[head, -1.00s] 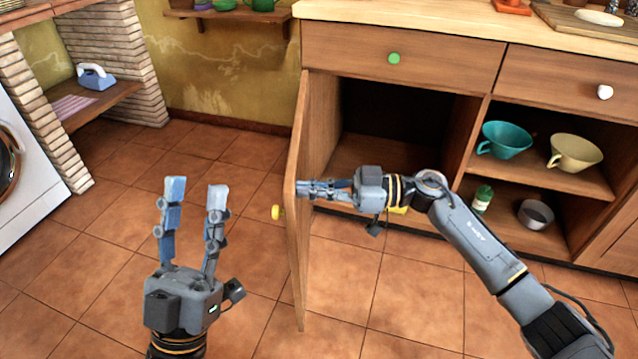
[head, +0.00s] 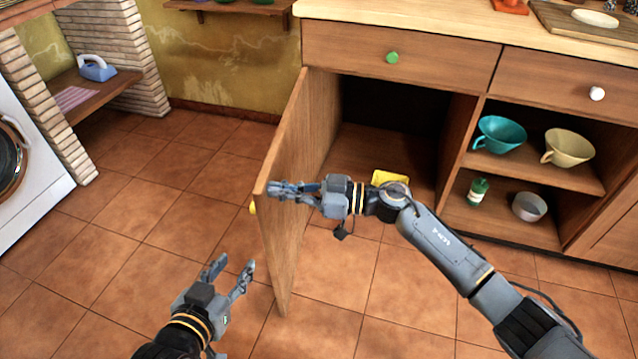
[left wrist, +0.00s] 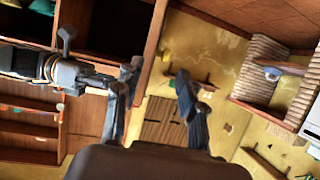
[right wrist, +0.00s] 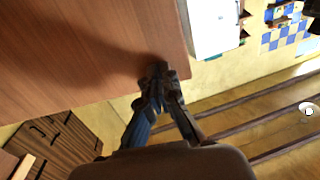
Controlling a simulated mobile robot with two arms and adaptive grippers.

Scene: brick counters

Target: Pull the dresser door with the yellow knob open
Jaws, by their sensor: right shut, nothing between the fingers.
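The dresser door (head: 288,215) is swung well open to the left, and the dark compartment (head: 395,115) behind it shows. Its yellow knob (head: 253,207) is partly hidden at the door's outer edge. My right gripper (head: 272,189) is shut and empty at the inner face of the door, near its free edge; the right wrist view shows its closed fingertips (right wrist: 160,72) against the brown door panel (right wrist: 80,60). My left gripper (head: 233,266) is open and empty, low and left of the door; its spread fingers (left wrist: 157,85) show in the left wrist view.
A drawer with a green knob (head: 391,57) is above the compartment. A yellow item (head: 390,178) lies inside. Shelves at right hold a teal cup (head: 499,134), a cream cup (head: 567,148), a bottle (head: 478,190) and a bowl (head: 529,205). Tiled floor left of the door is free.

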